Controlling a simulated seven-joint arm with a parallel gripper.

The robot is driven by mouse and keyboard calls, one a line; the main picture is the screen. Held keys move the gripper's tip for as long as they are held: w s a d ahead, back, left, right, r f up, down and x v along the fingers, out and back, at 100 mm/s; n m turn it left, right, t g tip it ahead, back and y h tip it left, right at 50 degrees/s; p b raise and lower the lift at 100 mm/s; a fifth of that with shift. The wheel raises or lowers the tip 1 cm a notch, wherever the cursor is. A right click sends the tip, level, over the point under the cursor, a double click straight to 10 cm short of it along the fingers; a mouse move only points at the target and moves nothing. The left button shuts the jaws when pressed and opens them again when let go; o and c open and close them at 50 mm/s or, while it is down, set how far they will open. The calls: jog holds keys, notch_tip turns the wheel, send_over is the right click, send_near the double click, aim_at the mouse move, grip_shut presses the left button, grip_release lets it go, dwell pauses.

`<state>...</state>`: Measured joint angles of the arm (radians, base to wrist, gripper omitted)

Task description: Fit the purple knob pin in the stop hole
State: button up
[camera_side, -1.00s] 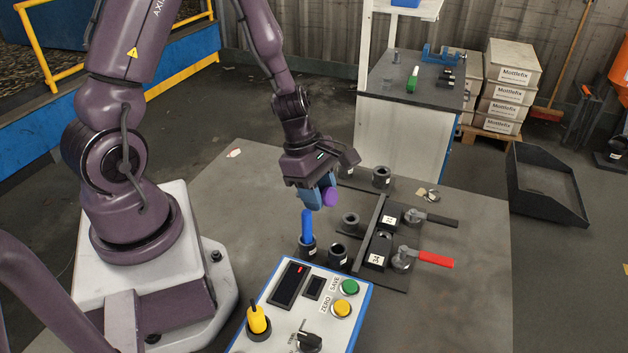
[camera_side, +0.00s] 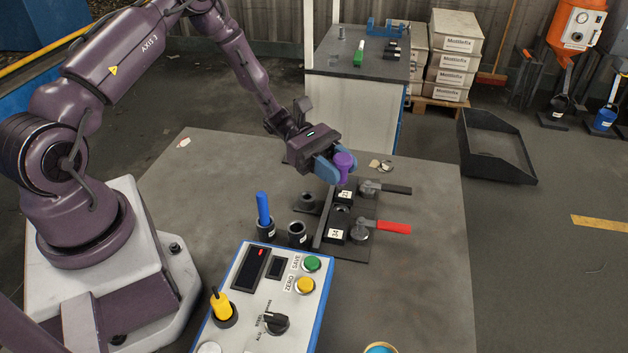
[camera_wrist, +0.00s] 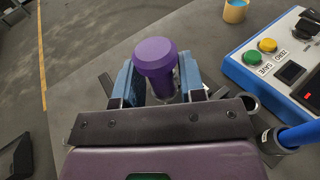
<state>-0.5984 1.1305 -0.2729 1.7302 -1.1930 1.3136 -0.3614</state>
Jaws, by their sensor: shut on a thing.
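My gripper (camera_side: 334,168) is shut on the purple knob pin (camera_side: 344,160), its blue fingers on either side of it. The pin stands roughly upright with its round knob on top, and it also shows in the wrist view (camera_wrist: 155,58). In the side view it is over the far part of a dark fixture plate (camera_side: 352,252), close to the far black block (camera_side: 344,196). The pin's lower end is hidden or too small to tell, so I cannot see whether it touches the block. I cannot make out the stop hole for certain.
Beside the pin is a clamp with a dark handle (camera_side: 392,188); a red-handled clamp (camera_side: 385,226) sits nearer. A blue pin stands in a black holder (camera_side: 266,230), beside an empty holder (camera_side: 298,235). A control box (camera_side: 255,310) is in front. The table's right side is clear.

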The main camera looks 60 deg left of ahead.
jog(key=shift+w+a+r+n+t, duration=0.35)
jog(key=shift+w+t, duration=0.15)
jog(key=shift+w, duration=0.1)
jog(key=shift+f, duration=2.9)
jog(key=shift+f, duration=1)
jog(key=o, duration=1)
jog(key=shift+a, duration=0.15)
